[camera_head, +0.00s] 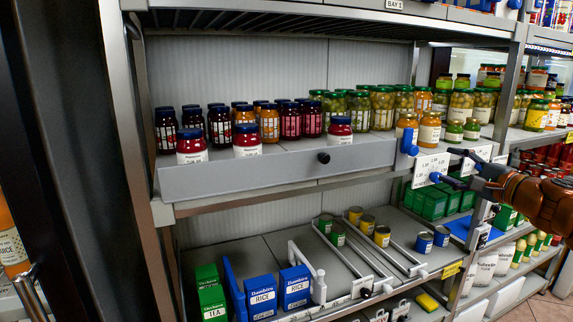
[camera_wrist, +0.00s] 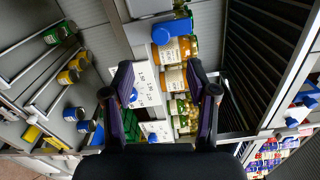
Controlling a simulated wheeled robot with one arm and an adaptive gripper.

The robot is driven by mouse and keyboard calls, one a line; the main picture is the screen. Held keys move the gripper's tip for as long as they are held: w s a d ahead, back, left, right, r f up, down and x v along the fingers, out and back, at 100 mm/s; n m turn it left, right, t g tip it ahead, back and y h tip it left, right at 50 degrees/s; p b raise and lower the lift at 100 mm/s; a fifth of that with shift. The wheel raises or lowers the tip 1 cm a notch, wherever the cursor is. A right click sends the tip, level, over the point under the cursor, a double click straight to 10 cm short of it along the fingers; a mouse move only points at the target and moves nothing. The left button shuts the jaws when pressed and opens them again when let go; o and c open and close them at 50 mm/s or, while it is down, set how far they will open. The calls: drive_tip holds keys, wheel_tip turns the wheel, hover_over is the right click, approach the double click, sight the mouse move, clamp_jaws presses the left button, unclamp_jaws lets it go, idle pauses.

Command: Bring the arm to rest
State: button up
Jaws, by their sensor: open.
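My gripper (camera_head: 446,165) is at the right of the head view, at the end of my orange and dark arm. Its two fingers are apart, with nothing seen between them. The fingers point left, in front of the shelf unit near the white price cards (camera_head: 428,168). In the wrist view my gripper (camera_wrist: 160,72) shows its two dark purple fingers spread, with price cards (camera_wrist: 147,88) and jars beyond them. I cannot tell exactly how far the fingertips are from the cards.
A grey drawer-like front (camera_head: 280,170) edges the upper shelf, holding many jars. A blue clip (camera_head: 408,141) sits on the shelf edge. Floor (camera_head: 545,305) shows at lower right.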

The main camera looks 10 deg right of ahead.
drive_tip(key=s+a+f+n+g+y, duration=0.2)
drive_tip(key=a+n+g, duration=0.25)
drive_tip(key=a, duration=0.85)
drive_tip(key=s+a+f+n+g+y, duration=0.1)
drive_tip(key=a+f+n+g+y, duration=0.3)
drive_tip(key=a, duration=0.9)
drive_tip(key=s+a+f+n+g+h, duration=0.3)
drive_tip(key=s+a+f+n, duration=0.25)
drive_tip(key=s+a, duration=0.35)
drive_tip(key=s+d+f+n+g+h, duration=0.1)
drive_tip(key=s+d+f+g+h, duration=0.1)
drive_tip(key=s+f, duration=0.6)
drive_tip(key=s+d+f+n+g+h, duration=0.2)
drive_tip(key=s+f+g+h, duration=0.3)
drive_tip(key=s, duration=1)
wheel_tip(320, 180, down, 4)
drive_tip(key=shift+s+d+r+g, duration=0.15)
drive_tip(key=shift+s+d+g, duration=0.15)
drive_tip(key=shift+g, duration=0.05)
drive_tip(key=shift+c, duration=0.2)
